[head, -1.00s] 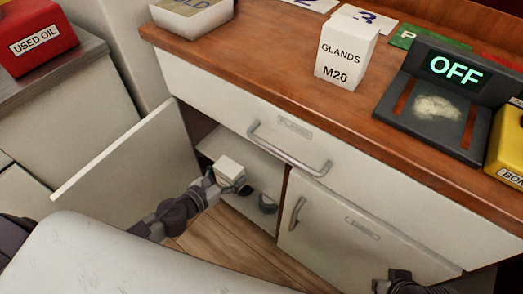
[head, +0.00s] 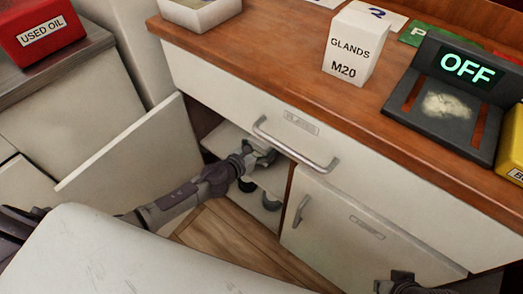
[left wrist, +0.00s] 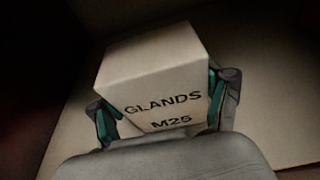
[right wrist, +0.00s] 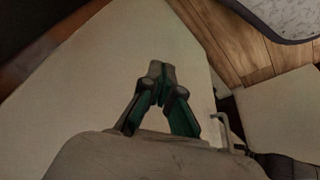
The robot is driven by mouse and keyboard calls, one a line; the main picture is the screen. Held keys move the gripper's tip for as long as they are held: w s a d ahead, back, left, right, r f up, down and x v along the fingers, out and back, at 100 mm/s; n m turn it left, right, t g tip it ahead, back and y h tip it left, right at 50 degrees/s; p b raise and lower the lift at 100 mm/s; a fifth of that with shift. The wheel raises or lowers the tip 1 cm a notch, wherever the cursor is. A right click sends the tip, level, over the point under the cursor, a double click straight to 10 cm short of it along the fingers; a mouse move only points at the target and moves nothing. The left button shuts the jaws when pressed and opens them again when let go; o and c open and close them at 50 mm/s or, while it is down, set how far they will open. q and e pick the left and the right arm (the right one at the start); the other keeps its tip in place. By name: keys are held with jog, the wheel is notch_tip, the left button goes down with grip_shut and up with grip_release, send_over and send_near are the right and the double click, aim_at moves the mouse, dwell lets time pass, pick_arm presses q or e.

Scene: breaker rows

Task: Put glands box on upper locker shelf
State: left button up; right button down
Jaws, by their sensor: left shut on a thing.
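The white glands box (left wrist: 155,85), marked GLANDS M25, is between the fingers of my left gripper (left wrist: 158,98) in the left wrist view. That gripper is shut on its two sides. In the head view my left gripper (head: 261,156) reaches into the open locker at the upper shelf (head: 224,141); the box is hidden there. I cannot tell whether the box touches the shelf. The locker door (head: 138,165) stands open to the left. My right gripper (right wrist: 161,85) is shut and empty; it shows at the lower right of the head view (head: 405,284).
A second box marked GLANDS M20 (head: 355,45) stands on the wooden counter (head: 300,80). The drawer handle (head: 290,150) juts out just above my left gripper. Dark round things (head: 270,201) are lower in the locker. The right-hand door (head: 365,235) is closed.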

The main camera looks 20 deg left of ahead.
pick_arm(q)
jog(key=shift+f, duration=0.4)
pick_arm(e)
jog(key=shift+w+f, duration=0.15)
jog(key=shift+f, duration=0.15)
pick_arm(q)
jog(key=o, duration=1.3)
jog(key=shift+c, duration=0.2)
pick_arm(e)
jog(key=shift+w+a, duration=0.1)
jog(key=shift+w, duration=0.1)
pick_arm(q)
jog(key=shift+f, duration=0.1)
pick_arm(e)
jog(key=shift+r, duration=0.1)
